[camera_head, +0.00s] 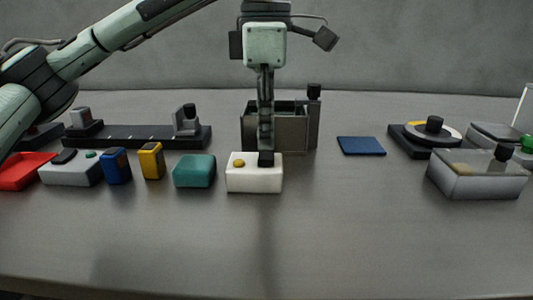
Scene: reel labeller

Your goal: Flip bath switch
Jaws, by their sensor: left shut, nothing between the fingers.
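A white box (253,181) with a round yellow knob (239,163) on its top left stands at the middle front of the table. A small black block (266,160), which looks like a switch, is at the top right of this box. My left gripper (266,148) points straight down over that block, shut and empty. Its fingertips are at or just above the block; I cannot tell whether they touch it, and they partly hide it. My right gripper is not in view.
An open grey container (297,133) stands behind my gripper. Teal (194,172), yellow (151,161) and blue (117,166) blocks stand left of the white box. A clear-topped grey box (474,183) is at the right. The front table is clear.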

